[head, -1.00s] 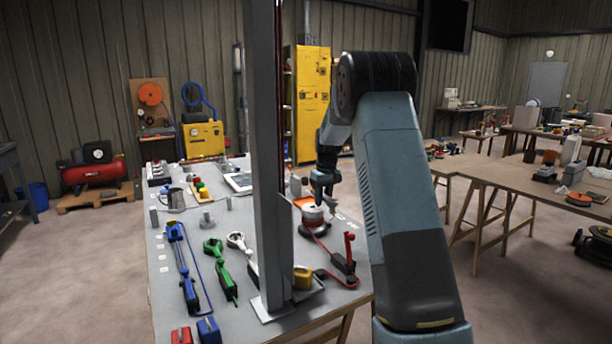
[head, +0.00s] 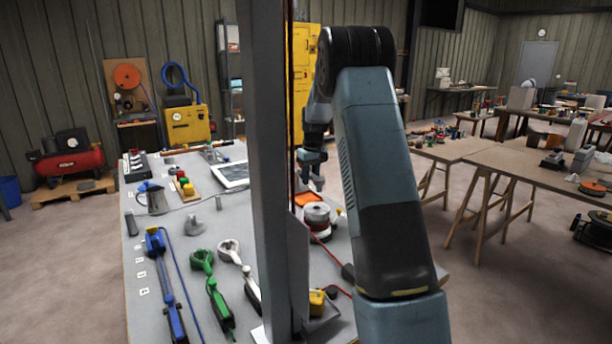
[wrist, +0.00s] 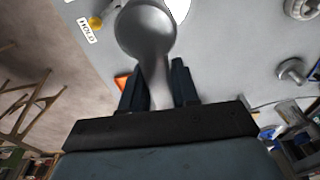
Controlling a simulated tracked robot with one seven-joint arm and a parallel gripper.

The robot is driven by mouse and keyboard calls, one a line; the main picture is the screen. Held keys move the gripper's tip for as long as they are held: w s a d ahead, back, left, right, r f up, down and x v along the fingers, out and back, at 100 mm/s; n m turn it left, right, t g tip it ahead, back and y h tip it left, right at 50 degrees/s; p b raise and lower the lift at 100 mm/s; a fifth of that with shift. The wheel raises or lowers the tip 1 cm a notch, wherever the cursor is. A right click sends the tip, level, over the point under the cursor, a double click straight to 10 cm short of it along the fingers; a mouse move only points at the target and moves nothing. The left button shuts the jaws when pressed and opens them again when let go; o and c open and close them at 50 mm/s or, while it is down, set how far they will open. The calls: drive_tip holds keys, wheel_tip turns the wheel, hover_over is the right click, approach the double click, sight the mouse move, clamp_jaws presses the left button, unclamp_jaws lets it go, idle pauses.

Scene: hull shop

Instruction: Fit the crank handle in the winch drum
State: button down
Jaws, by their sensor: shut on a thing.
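My gripper (wrist: 160,88) is shut on a smooth grey metal piece with a broad round end, which looks like the crank handle (wrist: 150,40). In the head view my gripper (head: 313,157) is above and beyond the winch drum, with the grey piece (head: 318,178) hanging below it, apart from the drum. The likely winch drum (head: 317,214) is a grey round body with red at its base, standing on the bench right of the grey post. A red line runs from it toward the front. I cannot clearly make out its socket.
The grey post (head: 268,150) rises from the bench (head: 150,320) and hides its middle. Blue, green (head: 210,285) and white tools lie left of it. A yellow block (head: 316,302) is by its foot. An orange piece (head: 308,198) lies behind the drum. A HOLD label (wrist: 87,31) shows in the wrist view.

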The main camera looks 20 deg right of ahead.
drive_tip(key=f, duration=0.4)
drive_tip(key=shift+w+a+f, duration=0.1)
drive_tip(key=shift+a+f, duration=0.1)
drive_tip(key=shift+a, duration=0.15)
idle(1.2)
drive_tip(key=shift+f, duration=1.3)
idle(1.1)
drive_tip(key=c, duration=0.8)
unclamp_jaws()
drive_tip(key=shift+o, duration=0.7)
drive_tip(key=o, duration=0.3)
